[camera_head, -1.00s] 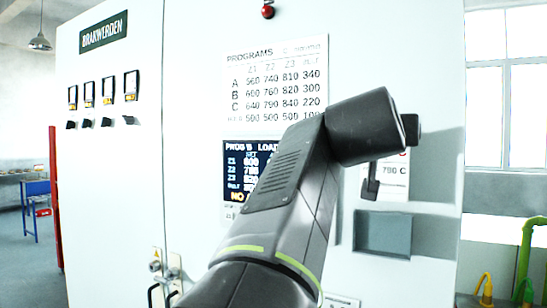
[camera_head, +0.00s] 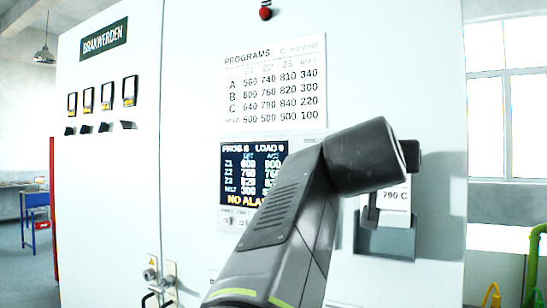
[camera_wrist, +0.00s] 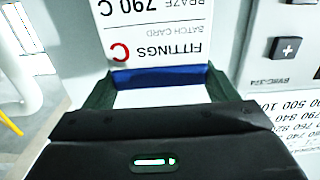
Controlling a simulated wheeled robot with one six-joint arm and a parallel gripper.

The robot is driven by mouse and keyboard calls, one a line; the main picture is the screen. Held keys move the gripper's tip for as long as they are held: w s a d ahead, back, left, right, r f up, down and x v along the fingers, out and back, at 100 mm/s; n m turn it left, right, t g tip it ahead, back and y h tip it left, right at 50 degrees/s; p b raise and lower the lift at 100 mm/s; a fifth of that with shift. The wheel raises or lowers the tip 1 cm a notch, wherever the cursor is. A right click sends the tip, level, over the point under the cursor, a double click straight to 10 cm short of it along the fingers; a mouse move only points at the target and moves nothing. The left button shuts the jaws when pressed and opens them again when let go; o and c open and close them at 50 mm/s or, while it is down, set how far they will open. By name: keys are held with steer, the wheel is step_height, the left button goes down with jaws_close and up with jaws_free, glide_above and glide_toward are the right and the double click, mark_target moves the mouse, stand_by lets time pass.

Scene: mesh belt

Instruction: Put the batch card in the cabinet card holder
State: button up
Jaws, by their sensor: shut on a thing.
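The batch card (camera_head: 394,205) is white, and its "790 C" line shows beside my dark wrist. In the wrist view the card (camera_wrist: 155,35) appears upside down with "FITTINGS C" and a blue band. My gripper (camera_wrist: 162,77) is shut on the card at that blue band, a green-sided finger at each end. The card holder (camera_head: 386,243) is a grey-blue pocket on the cabinet front. The card's lower edge overlaps the holder's upper part in the head view; I cannot tell whether it is inside or in front. The wrist view does not show the pocket clearly.
The pale cabinet (camera_head: 190,110) carries a programs chart (camera_head: 272,80) and a dark display (camera_head: 250,172), partly behind my arm. A plus button (camera_wrist: 287,48) is at the right in the wrist view.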

steer(key=shift+s+f, duration=0.1)
steer(key=shift+f, duration=0.15)
steer(key=o, duration=1.1)
steer(key=shift+r, duration=0.2)
